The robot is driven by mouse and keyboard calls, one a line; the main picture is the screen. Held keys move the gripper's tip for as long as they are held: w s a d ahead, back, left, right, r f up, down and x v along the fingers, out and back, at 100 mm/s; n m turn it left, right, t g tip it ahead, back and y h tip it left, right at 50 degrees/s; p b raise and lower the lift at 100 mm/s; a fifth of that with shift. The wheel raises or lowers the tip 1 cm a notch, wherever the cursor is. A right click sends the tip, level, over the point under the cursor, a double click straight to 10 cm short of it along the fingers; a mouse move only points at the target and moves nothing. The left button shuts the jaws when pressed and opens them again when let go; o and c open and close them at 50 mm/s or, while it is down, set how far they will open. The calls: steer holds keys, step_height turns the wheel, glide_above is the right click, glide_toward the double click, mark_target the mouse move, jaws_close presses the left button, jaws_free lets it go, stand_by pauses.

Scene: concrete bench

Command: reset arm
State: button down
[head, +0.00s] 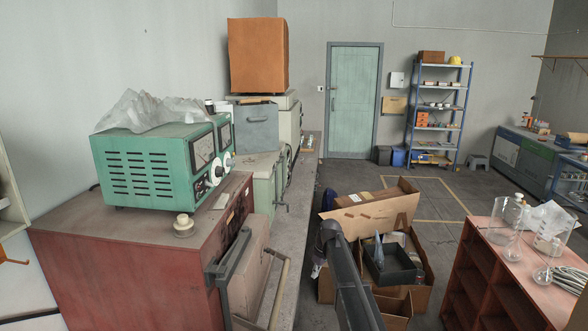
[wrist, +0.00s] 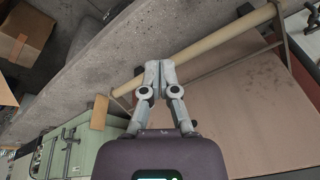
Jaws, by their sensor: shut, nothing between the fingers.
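My gripper (wrist: 158,72) shows in the wrist view with its two grey fingers together and nothing between them. The fingertips overlap a long tan bar handle (wrist: 215,45) in the picture; I cannot tell whether they touch it. The same tan handle (head: 279,294) shows in the head view on the front of the red cabinet (head: 110,262). My dark arm link rises from the bottom of the head view, right of the bench edge.
A green meter box (head: 150,167) stands on the red cabinet. Grey bench top (head: 296,215) runs back along the wall. Open cardboard boxes (head: 375,212) stand on the floor beyond my arm. A red shelf unit (head: 487,262) with glassware is at right. Floor between is partly clear.

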steer(key=s+d+f+m+h+b, duration=0.1)
steer(key=s+d+m, duration=0.2)
steer(key=s, duration=0.7)
steer(key=s+d+f+m+b, duration=0.1)
steer(key=s+d+f+m, duration=0.1)
steer(key=s, duration=0.9)
steer(key=s+d+f+m+h+b, duration=0.1)
steer(key=s+d+m, duration=0.3)
steer(key=s, duration=0.7)
steer(key=shift+s+d+f+m+h+b, duration=0.3)
steer(key=shift+f+m+b, duration=0.2)
steer(key=shift+f+b, duration=0.1)
steer(key=c, duration=1.4)
jaws_free()
steer(key=shift+w+a, duration=0.1)
